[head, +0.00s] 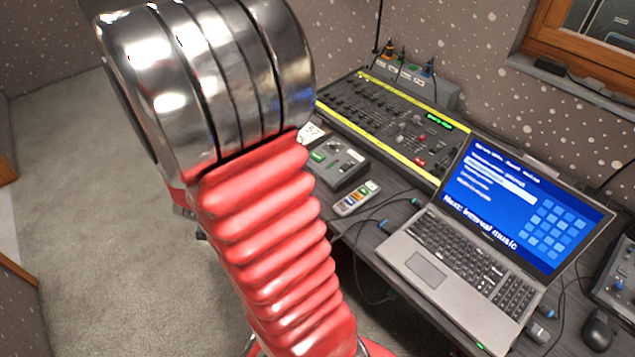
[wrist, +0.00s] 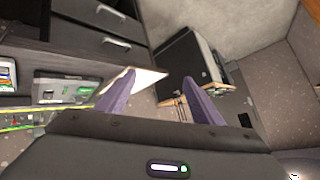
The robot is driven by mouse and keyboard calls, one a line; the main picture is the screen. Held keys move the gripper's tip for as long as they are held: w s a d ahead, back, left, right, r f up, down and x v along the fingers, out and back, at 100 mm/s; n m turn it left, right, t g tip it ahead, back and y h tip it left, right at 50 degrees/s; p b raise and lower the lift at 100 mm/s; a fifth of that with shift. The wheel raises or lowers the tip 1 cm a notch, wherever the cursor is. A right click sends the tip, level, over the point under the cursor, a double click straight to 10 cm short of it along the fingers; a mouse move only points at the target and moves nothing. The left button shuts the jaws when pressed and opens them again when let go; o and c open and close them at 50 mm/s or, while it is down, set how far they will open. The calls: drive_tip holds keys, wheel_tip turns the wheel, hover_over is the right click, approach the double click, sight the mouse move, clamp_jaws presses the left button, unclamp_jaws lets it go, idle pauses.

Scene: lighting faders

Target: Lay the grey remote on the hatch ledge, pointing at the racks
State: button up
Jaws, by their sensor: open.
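The grey remote (head: 357,198) with coloured buttons lies on the dark desk, between a small control box and the laptop. The hatch ledge (head: 530,69) is the grey sill below the wood-framed opening at the upper right. My red and chrome arm fills the middle of the head view, and my gripper is not visible there. In the wrist view my gripper (wrist: 160,98) has its two purple fingers spread apart, with nothing held between them. I cannot make out the remote in the wrist view.
A yellow-edged lighting desk (head: 390,115), a control box (head: 340,162) and an open laptop (head: 465,230) crowd the desk. Cables run beside the remote. Dark items (head: 552,67) lie on the ledge. A black cabinet (wrist: 180,62) stands beyond my fingers. Carpet at left is clear.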

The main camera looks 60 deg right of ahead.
drive_tip(key=s+d+f+m+g+h, duration=0.35)
drive_tip(key=s+d+f+g, duration=0.2)
drive_tip(key=s+d, duration=0.4)
drive_tip(key=m+g+h, duration=0.1)
drive_tip(key=m+g, duration=0.2)
drive_tip(key=g, duration=0.3)
approach(355, 196)
drive_tip(key=v, duration=0.2)
drive_tip(key=shift+a+r, duration=0.2)
drive_tip(key=shift+a, duration=0.05)
drive_tip(key=shift+x, duration=4.25)
drive_tip(key=shift+d+f, duration=0.1)
drive_tip(key=shift+x, duration=2.55)
